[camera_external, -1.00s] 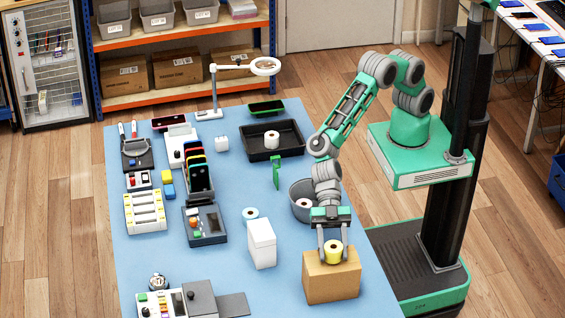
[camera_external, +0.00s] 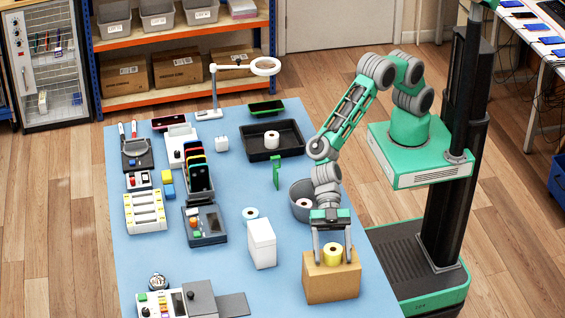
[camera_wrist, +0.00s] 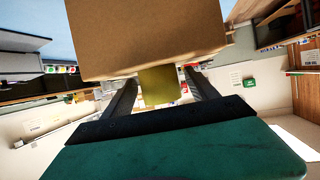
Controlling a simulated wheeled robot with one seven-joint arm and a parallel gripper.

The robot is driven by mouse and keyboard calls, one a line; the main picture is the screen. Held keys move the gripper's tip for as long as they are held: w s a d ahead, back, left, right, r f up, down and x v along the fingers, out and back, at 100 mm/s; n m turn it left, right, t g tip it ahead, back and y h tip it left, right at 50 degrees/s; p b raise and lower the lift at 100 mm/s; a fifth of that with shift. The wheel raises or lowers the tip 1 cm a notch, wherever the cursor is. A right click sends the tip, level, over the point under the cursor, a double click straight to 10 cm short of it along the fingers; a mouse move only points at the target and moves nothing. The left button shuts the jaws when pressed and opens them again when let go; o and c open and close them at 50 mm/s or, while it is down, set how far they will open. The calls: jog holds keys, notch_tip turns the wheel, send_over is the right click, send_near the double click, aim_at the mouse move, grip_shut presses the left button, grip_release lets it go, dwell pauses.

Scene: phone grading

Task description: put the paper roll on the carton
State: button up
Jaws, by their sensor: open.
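A white box (camera_external: 262,243) stands left of the carton. A grey bowl (camera_external: 298,188) with a white roll in it stands behind. A black tray (camera_external: 258,153) holds another white roll. Devices fill the table's left side. Blue tabletop (camera_external: 285,285) is bare left of the carton.

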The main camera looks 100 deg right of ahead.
jog(key=s+d+r+m+t+h+b, duration=0.1)
jog(key=d+r+m+h, duration=0.2)
jog(key=d, duration=1.2)
jog(key=s+d+r+m+t+h+b, duration=0.1)
jog(key=d+r+m+h, duration=0.2)
jog(key=d, duration=1.2)
jog(key=s+d+m+h, duration=0.3)
jog(key=s+d, duration=0.4)
jog(key=d, duration=0.4)
jog(key=s+d+f+m+g+h, duration=0.1)
jog(key=s+d+m+h, duration=0.3)
jog(key=d, duration=0.7)
jog(key=s+m, duration=0.2)
jog(key=s, duration=0.1)
jog(key=shift+d+m, duration=0.3)
